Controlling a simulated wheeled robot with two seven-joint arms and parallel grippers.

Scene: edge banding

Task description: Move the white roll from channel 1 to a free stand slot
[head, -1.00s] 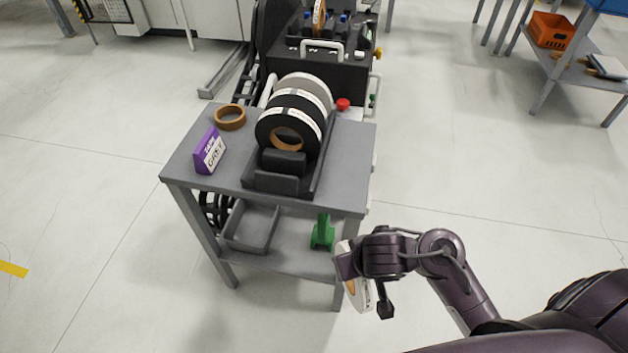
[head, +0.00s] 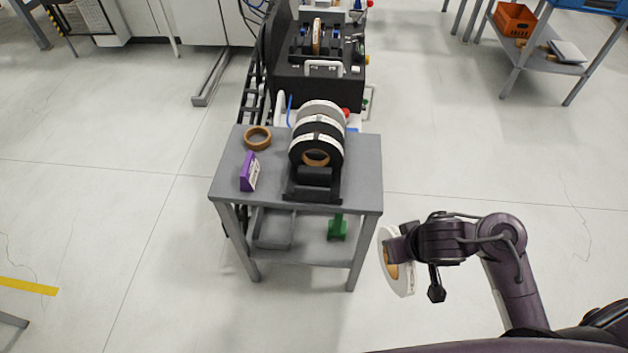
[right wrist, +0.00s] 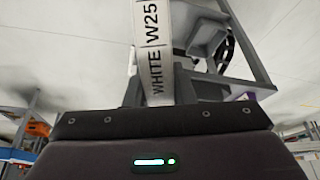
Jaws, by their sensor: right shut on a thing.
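My right gripper (head: 394,248) is shut on the white roll (head: 403,281), which stands on edge in the air to the right of the grey table. In the right wrist view the white roll's label (right wrist: 153,50) reads WHITE W25, and the roll sits between the fingers of my right gripper (right wrist: 155,95). The black stand (head: 298,187) on the table holds several rolls in a row, a black one (head: 332,145) in front and a grey one (head: 322,107) at the back. Whether a slot there is free cannot be told. My left gripper is not in view.
The grey table (head: 362,178) also carries a brown ring (head: 257,138) and a purple sign (head: 249,171). A tray and a green tool (head: 338,227) are on its lower shelf. A black machine (head: 318,84) stands behind.

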